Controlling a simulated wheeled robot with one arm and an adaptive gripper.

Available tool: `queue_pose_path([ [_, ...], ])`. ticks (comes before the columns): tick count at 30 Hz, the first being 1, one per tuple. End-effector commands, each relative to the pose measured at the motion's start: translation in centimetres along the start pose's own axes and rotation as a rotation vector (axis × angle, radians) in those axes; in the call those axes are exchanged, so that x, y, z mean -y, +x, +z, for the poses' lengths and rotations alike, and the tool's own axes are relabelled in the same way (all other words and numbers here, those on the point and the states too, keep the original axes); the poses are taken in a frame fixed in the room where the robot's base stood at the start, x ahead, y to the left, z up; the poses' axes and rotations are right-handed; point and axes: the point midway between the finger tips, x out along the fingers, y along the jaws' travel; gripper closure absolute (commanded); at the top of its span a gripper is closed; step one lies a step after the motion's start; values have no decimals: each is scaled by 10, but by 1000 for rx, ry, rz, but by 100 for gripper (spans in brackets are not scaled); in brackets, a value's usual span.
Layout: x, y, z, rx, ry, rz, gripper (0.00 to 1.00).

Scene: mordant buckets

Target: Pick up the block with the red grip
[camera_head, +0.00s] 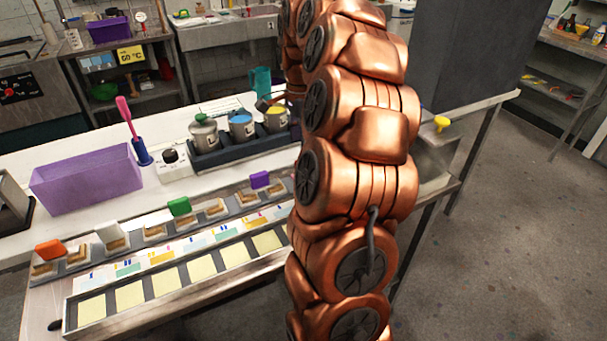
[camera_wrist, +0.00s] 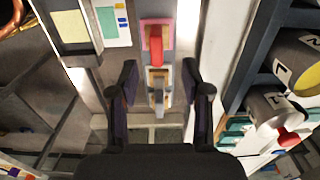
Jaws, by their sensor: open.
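The block with the red grip (camera_wrist: 157,46) shows in the upper middle of the wrist view, standing in a narrow strip with a pinkish base. In the head view I cannot see it; my arm covers that part of the bench. My gripper (camera_wrist: 160,88) is open and empty in the wrist view, with one dark finger on each side of the strip. A block with a grey grip (camera_wrist: 158,98) appears between the fingers, nearer than the red one. The red grip lies just beyond the fingertips in the picture. The head view does not show my gripper.
A tray of yellow squares (camera_head: 130,295) lies in front. Behind are a purple bin (camera_head: 87,181) and a dark rack (camera_head: 235,150) of buckets.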

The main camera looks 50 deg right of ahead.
Motion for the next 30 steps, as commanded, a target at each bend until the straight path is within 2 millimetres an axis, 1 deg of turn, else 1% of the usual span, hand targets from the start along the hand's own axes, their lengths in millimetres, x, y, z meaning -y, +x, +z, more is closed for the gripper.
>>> queue_pose_path([
  [5,1,9,-3,0,14,-2,52],
  [9,-1,21,-3,1,12,2,52],
  [19,-3,37,-4,1,11,0,52],
  [24,-7,55,-5,2,8,3,52],
  [27,-5,68,-6,1,10,-2,52],
  [30,-6,75,-5,1,10,-2,52],
])
